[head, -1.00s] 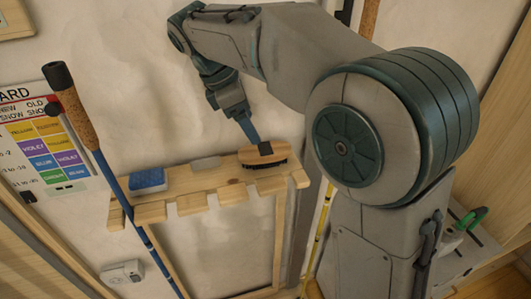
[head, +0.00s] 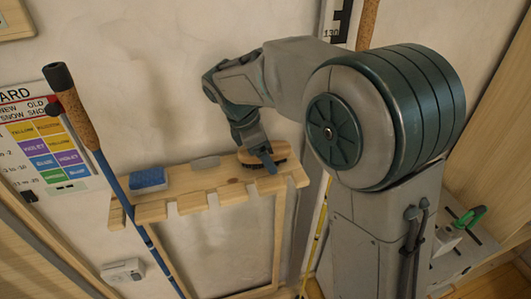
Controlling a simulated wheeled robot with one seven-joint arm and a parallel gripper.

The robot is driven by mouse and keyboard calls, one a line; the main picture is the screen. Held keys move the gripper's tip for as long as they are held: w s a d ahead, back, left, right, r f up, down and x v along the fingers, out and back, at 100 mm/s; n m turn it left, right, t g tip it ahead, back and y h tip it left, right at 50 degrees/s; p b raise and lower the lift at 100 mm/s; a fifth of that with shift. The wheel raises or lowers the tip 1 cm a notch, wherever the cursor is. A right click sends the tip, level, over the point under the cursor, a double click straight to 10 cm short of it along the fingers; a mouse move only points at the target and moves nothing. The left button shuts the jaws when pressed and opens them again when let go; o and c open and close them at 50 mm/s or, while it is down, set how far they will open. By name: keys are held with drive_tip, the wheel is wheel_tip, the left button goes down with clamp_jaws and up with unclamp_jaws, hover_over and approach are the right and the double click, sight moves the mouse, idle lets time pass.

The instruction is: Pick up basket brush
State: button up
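The brush (head: 281,152), with a wooden back and dark bristles, lies at the right end of the wooden rack's top shelf in the head view. My gripper (head: 266,163) is right at the brush, and a blue-grey finger crosses in front of its middle. The other finger is hidden, so I cannot tell whether the gripper is open or shut on it. The brush appears to rest on the shelf; part of it is covered by the gripper.
A blue ski pole (head: 112,180) with a cork grip leans at the left. A yellow pole (head: 318,238) stands right of the rack. The wall is close behind.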

drive_tip(key=c, duration=1.1)
drive_tip(key=shift+r, duration=0.1)
drive_tip(key=shift+r, duration=0.5)
wheel_tip(320, 180, up, 3)
drive_tip(key=shift+w+f, duration=0.1)
drive_tip(key=shift+f, duration=0.05)
drive_tip(key=shift+s+d+r+b, duration=0.35)
drive_tip(key=shift+s+d+r, duration=0.85)
drive_tip(key=shift+d, duration=0.35)
drive_tip(key=shift+s+d+r+b, duration=0.35)
drive_tip(key=shift+s+d+r, duration=0.85)
drive_tip(key=shift+d, duration=0.35)
drive_tip(key=shift+s+d+r+b, duration=0.35)
drive_tip(key=shift+s+d+r, duration=0.85)
drive_tip(key=shift+d, duration=0.35)
